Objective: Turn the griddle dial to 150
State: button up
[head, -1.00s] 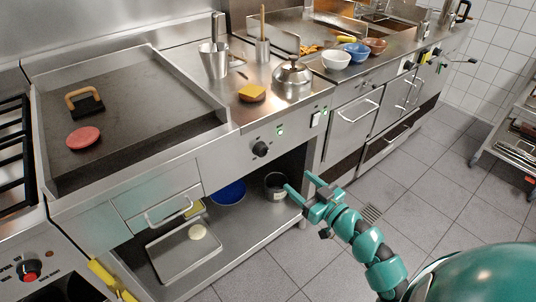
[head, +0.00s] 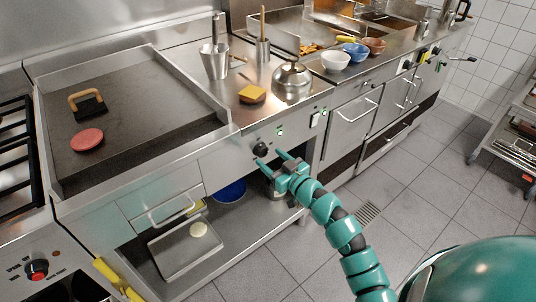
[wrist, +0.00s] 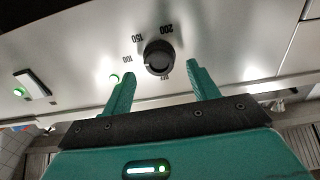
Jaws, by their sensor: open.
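The griddle dial (head: 261,149) is a black round knob on the steel front panel below the counter. In the wrist view the dial (wrist: 158,57) has the printed marks 100, 150 and 200 around its upper side, and another mark below it that is hard to read. My gripper (head: 268,158) is just in front of the panel, close to the dial. In the wrist view my gripper (wrist: 160,78) is open, its two teal fingers pointing at the panel, one on each side just below the dial. I see no clear contact. The griddle (head: 130,115) is at the left.
A red patty (head: 87,140) and a press with a wooden handle (head: 86,103) rest on the griddle. Green lights and a switch (head: 315,120) are on the panel. An open shelf with a tray (head: 185,250) and a blue bowl (head: 230,190) lies below.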

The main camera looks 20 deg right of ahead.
aim_at(262, 151)
jog(key=shift+x, duration=1.2)
jog(key=shift+c, duration=0.2)
jog(key=c, duration=0.9)
jog(key=shift+c, duration=0.2)
jog(key=shift+m, duration=0.3)
jog(key=m, duration=0.4)
jog(key=shift+d+r, duration=0.1)
jog(key=shift+d, duration=0.1)
jog(key=m+p, duration=0.1)
jog(key=m, duration=0.4)
